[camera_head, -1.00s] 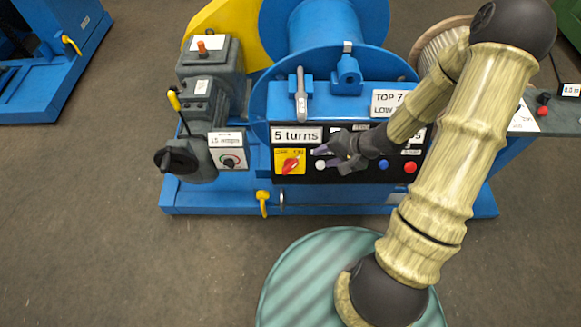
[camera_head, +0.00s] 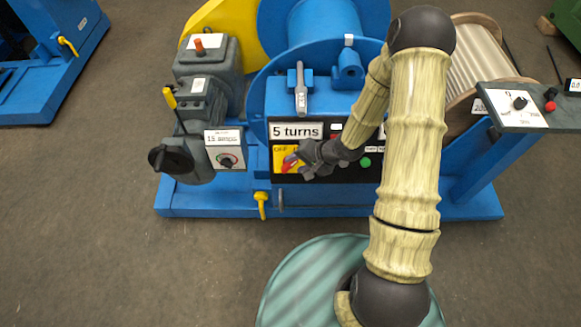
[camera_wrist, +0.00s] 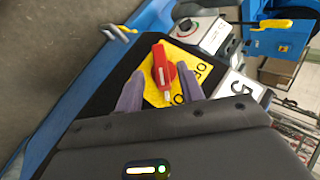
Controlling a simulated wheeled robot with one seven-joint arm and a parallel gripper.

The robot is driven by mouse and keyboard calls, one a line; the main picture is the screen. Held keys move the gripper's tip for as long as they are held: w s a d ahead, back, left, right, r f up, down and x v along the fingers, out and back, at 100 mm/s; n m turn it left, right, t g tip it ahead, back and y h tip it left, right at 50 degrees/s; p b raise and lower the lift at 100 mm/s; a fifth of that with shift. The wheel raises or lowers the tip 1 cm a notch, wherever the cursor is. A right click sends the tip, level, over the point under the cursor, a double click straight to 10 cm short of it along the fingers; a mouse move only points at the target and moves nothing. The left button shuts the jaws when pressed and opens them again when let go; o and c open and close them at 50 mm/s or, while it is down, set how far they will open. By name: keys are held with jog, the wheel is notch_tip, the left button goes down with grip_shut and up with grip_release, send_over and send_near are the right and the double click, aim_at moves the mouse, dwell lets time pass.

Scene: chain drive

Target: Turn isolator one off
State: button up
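A red rotary switch handle (camera_wrist: 160,70) sits on a yellow plate (camera_wrist: 182,64) with OFF lettering. In the head view the yellow plate (camera_head: 279,153) is at the left end of the black panel, below the "5 turns" label, and my gripper partly covers it. My gripper (camera_head: 290,163) reaches in from the right with its fingers at the switch. In the wrist view my gripper (camera_wrist: 158,78) is open, one finger on each side of the handle, with visible gaps. The handle's white mark points toward the gripper, near the lower lettering. I cannot tell which isolator number this is.
The black panel (camera_head: 322,174) also carries a green button (camera_head: 365,162). A grey box with a dial (camera_head: 226,160) and a black knob (camera_head: 172,159) stand to the left. A yellow-handled lever (camera_head: 262,204) is below. Floor in front is clear.

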aim_at(290, 165)
jog(key=x, duration=0.4)
jog(key=shift+w, duration=0.15)
jog(key=shift+a, duration=0.25)
jog(key=c, duration=0.7)
jog(key=shift+d, duration=0.1)
grip_shut()
jog(key=shift+d, duration=0.15)
